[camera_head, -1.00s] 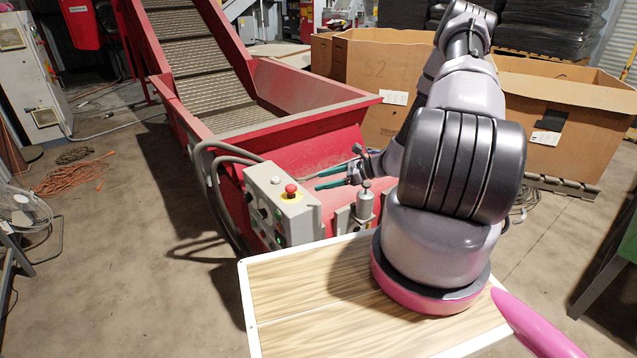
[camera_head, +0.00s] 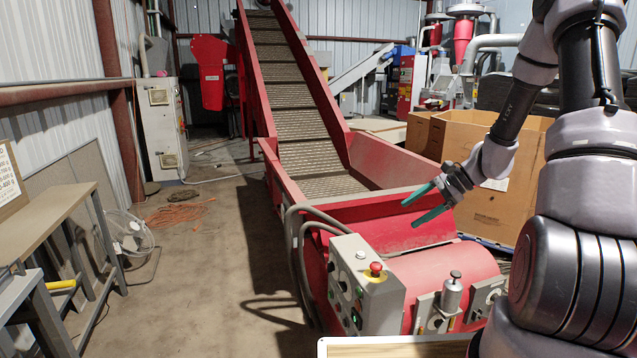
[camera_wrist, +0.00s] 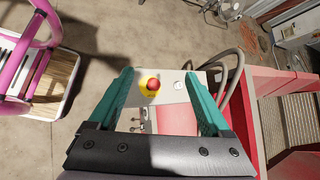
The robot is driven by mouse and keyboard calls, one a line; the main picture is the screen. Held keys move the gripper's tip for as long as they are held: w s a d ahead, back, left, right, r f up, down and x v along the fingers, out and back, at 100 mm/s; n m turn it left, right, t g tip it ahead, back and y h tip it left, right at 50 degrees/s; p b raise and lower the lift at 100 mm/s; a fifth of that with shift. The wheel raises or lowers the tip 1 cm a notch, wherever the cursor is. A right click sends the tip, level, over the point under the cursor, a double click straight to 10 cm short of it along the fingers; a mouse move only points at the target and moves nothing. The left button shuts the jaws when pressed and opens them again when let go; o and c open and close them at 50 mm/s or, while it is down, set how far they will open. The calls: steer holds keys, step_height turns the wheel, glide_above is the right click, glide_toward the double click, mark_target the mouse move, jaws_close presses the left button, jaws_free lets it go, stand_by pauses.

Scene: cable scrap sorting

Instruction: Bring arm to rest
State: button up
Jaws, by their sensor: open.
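My gripper (camera_head: 428,205) shows in the head view at the end of my arm, above the front of the red conveyor hopper (camera_head: 375,222). Its two teal fingers are apart with nothing between them. In the wrist view the open fingers of my gripper (camera_wrist: 165,100) frame a grey control box with a red button on a yellow base (camera_wrist: 151,84). The box lies well beyond the fingertips and is not touched. My arm comes in from the right side of the head view.
The control box (camera_head: 345,285) stands at the hopper's front. Cardboard boxes (camera_head: 473,195) stand behind and right of the gripper. A fan (camera_head: 130,235) and a bench (camera_head: 50,215) stand at the left. The floor (camera_head: 205,285) between bench and conveyor is mostly clear.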

steer(key=s+a+r+n+t+h, duration=0.1)
steer(key=s+r+n, duration=0.4)
steer(key=s+r, duration=0.6)
steer(key=s+r+n+t+h, duration=0.4)
steer(key=s+r, duration=0.7)
steer(key=r, duration=0.6)
steer(key=shift+s+a+n+h, duration=0.35)
steer(key=shift+n+h, duration=0.35)
steer(key=shift+h, duration=0.5)
steer(key=shift+w, duration=0.1)
steer(key=shift+a, duration=0.1)
